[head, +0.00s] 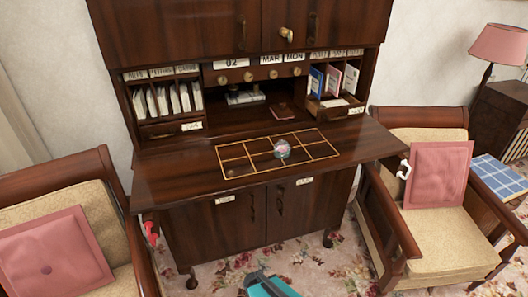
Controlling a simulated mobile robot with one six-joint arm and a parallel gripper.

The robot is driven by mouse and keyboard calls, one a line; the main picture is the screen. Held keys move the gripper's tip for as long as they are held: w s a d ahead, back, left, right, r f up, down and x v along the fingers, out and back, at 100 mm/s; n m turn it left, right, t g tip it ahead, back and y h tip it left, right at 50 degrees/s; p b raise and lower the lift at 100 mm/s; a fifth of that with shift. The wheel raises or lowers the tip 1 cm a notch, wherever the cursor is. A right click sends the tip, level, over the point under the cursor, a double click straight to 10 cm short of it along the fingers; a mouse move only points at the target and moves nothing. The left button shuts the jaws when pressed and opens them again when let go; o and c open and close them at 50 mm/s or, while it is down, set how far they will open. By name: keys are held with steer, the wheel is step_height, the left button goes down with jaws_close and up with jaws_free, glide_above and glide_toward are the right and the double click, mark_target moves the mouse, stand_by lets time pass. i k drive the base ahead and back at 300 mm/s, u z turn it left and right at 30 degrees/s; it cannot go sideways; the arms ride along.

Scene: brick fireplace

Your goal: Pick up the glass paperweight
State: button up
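The glass paperweight (282,149) is a small clear ball with pink and teal colour inside. It rests on the writing surface (172,182) of a dark wooden desk, within a gold-lined grid of rectangles. It stands clear of other objects. A teal and dark grey part, seemingly the end of my arm, shows at the bottom edge of the head view, low in front of the desk and well away from the paperweight. Its fingers cannot be made out.
Cream armchairs with pink cushions flank the desk, one at left (95,205) and one at right (440,230). Cubbies with papers (165,100) and booklets line the desk's back. An upper cabinet (180,30) rises above. Flowered carpet (335,270) is open in front.

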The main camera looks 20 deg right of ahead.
mark_target(282, 148)
steer(key=u, duration=0.25)
steer(key=k, duration=0.2)
steer(key=u, duration=2.8)
steer(key=k, duration=1.65)
steer(key=z, duration=0.35)
